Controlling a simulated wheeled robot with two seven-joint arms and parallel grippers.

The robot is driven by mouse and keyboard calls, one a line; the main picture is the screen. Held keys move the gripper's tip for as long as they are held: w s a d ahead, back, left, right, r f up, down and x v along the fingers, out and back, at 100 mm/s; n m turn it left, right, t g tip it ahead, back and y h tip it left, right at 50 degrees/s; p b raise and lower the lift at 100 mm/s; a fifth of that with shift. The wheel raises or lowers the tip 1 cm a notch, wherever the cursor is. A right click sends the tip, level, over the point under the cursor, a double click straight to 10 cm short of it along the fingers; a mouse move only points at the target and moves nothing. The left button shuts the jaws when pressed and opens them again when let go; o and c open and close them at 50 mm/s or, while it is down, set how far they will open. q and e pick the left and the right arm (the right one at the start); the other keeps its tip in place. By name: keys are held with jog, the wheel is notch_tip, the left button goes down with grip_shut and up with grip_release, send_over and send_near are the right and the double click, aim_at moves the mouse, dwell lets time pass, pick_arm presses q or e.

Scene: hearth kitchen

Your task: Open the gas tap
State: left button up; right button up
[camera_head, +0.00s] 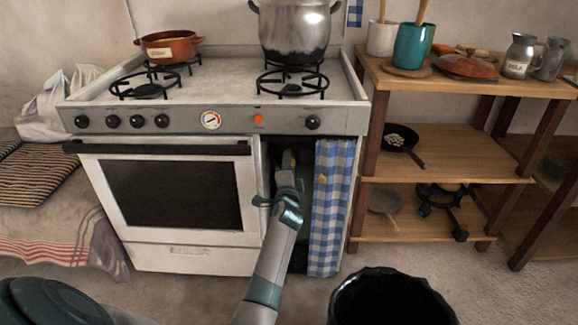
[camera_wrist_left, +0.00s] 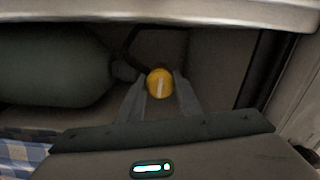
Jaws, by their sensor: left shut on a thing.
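The gas tap is a round yellow knob (camera_wrist_left: 160,83) with a pale bar mark across its face. It sits by the neck of a dark green gas cylinder (camera_wrist_left: 55,68), which lies along the left of the left wrist view. My left gripper (camera_wrist_left: 159,90) has a finger on each side of the knob and is shut on it. In the head view my left gripper (camera_head: 289,163) reaches into the dark narrow compartment right of the oven; the arm and shadow mostly hide the cylinder and tap there. My right gripper is not in view.
A blue checked curtain (camera_head: 328,210) hangs at the compartment's right side. The stove (camera_head: 185,190) holds a steel pot (camera_head: 295,32) and a red-brown pan (camera_head: 168,47). A wooden shelf (camera_head: 460,150) stands right. A black bin (camera_head: 390,300) stands in front, right of my arm.

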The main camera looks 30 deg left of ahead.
pick_arm(q)
jog(key=shift+f+n, duration=0.1)
jog(key=shift+n, duration=0.4)
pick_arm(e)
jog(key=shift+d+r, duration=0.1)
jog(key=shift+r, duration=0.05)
pick_arm(q)
jog(key=o, duration=1)
jog(key=shift+o, duration=0.2)
jog(key=shift+s, duration=0.1)
